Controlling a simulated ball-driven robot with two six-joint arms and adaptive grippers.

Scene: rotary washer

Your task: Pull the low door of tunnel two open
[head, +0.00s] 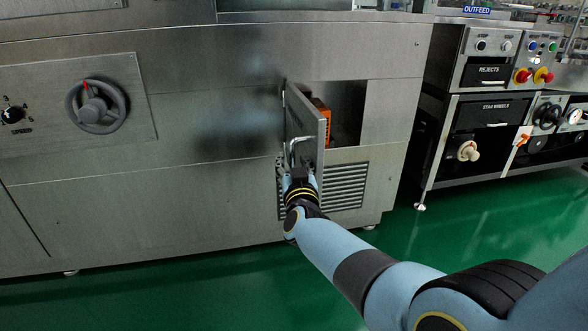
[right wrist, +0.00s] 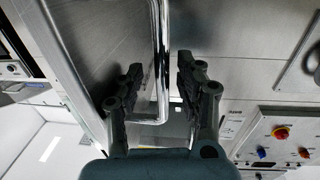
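The low door (head: 306,122) of the steel machine stands swung out from its opening, with an orange part (head: 322,112) showing inside. A bent metal bar handle (head: 291,152) is on the door's outer face. My right gripper (head: 299,172) is at this handle, low on the door. A narrow gap shows by the right finger. My left gripper is not in view.
A vent grille (head: 345,187) is below the opening. A handwheel (head: 97,106) and a dial (head: 13,114) are on the panel at left. A cabinet with REJECTS and STAR WHEELS drawers (head: 488,115) stands at right. Green floor (head: 390,240) is clear in front.

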